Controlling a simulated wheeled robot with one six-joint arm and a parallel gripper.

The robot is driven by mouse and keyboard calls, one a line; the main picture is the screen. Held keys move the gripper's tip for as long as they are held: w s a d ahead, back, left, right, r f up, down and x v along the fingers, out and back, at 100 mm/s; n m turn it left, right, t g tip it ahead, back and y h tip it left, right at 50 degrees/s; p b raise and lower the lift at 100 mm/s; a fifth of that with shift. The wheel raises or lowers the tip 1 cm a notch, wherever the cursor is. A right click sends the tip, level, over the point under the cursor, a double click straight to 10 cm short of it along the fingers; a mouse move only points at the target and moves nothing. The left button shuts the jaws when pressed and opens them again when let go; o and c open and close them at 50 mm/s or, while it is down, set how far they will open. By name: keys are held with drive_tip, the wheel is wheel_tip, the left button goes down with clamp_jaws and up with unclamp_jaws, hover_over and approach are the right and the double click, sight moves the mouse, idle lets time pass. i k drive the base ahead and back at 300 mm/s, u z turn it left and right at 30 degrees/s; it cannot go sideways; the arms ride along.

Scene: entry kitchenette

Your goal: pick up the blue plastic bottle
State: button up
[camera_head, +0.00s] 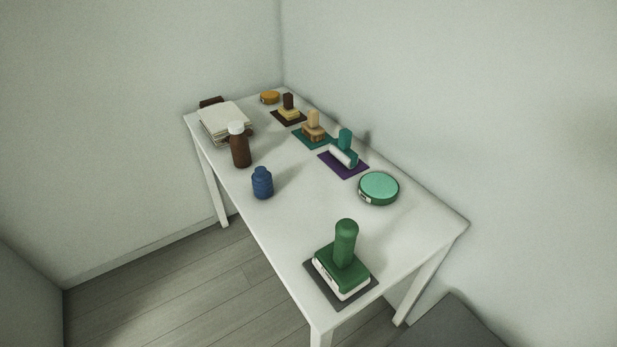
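The blue plastic bottle (262,184) is small, dark blue and ridged, with a short neck. It stands upright on the white table (279,232), close to the table's left long edge, around the middle of its length. Nothing hides it. My gripper is not in view, and nothing touches the bottle.
A brown bottle with a white cap (239,147) stands behind it, near stacked white papers (225,121). A round green tin (379,188) is to the right. A green stamp (345,257) stands in front on a dark mat. Several smaller stamps line the wall side.

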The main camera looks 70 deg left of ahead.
sight(261, 187)
drive_tip(key=u, duration=2.5)
drive_tip(key=k, duration=0.5)
drive_tip(key=u, duration=1.3)
drive_tip(key=i, duration=1.05)
drive_tip(key=z, duration=3.05)
drive_tip(key=i, duration=0.25)
drive_tip(key=u, duration=0.2)
